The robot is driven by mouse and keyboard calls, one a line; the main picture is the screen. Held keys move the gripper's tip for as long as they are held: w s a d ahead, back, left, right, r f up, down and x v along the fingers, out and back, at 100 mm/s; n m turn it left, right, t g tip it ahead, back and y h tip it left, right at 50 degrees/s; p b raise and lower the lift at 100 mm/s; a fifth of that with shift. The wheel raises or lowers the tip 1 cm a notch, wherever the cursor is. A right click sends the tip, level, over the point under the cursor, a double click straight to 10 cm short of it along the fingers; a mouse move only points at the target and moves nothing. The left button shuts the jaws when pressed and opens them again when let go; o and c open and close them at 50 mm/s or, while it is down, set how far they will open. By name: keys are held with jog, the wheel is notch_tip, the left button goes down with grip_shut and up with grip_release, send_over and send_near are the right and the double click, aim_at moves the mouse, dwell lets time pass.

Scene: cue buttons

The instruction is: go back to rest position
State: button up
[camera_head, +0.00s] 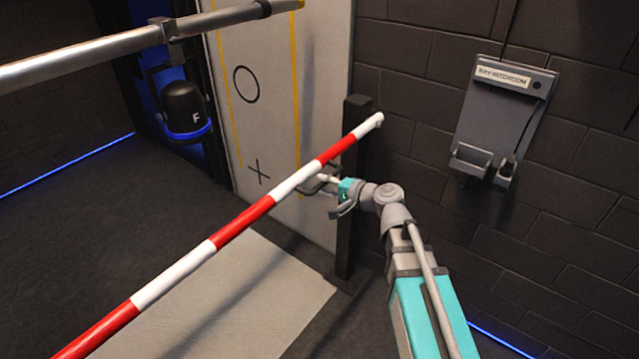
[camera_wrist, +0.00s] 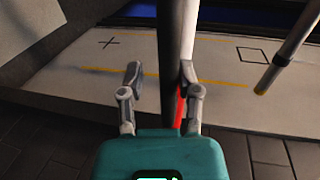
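My gripper (camera_head: 322,184) is at the end of my teal and grey arm, beside the upper part of a red and white striped barrier pole (camera_head: 229,231). In the wrist view my gripper (camera_wrist: 160,75) has its two fingers apart, with nothing held between them. The pole's white part (camera_wrist: 188,25) runs behind the right finger, with a red part lower down. I cannot tell whether the finger touches the pole. The pole slants up to the right, its white tip near the dark post (camera_head: 352,225).
A grey wall intercom (camera_head: 503,120) hangs on the dark brick wall at right. A pale panel (camera_head: 262,90) with a circle and a cross stands behind the pole. A metal bar (camera_head: 90,60) crosses the upper left. A black device marked F (camera_head: 184,108) is at left.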

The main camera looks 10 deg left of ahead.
jog(key=shift+o, duration=0.7)
jog(key=shift+a, duration=0.15)
jog(key=shift+r, duration=0.1)
jog(key=shift+w, duration=0.3)
jog(key=w+d+r+t+h+p, duration=0.1)
jog(key=w+d+t+h+p, duration=0.2)
jog(key=w+d, duration=0.25)
jog(key=s+d+f+n+g+h+p, duration=0.2)
jog(key=s+d+g+h+p, duration=0.2)
jog(key=s+d, duration=0.5)
jog(key=s+d+f+n+g+h+p, duration=0.2)
jog(key=s+d+g+h+p, duration=0.3)
jog(key=d, duration=1.1)
jog(key=s+h, duration=0.2)
jog(key=s, duration=0.2)
jog(key=shift+s+d+n+g, duration=0.2)
jog(key=shift+d+n+g, duration=0.1)
jog(key=shift+n, duration=0.1)
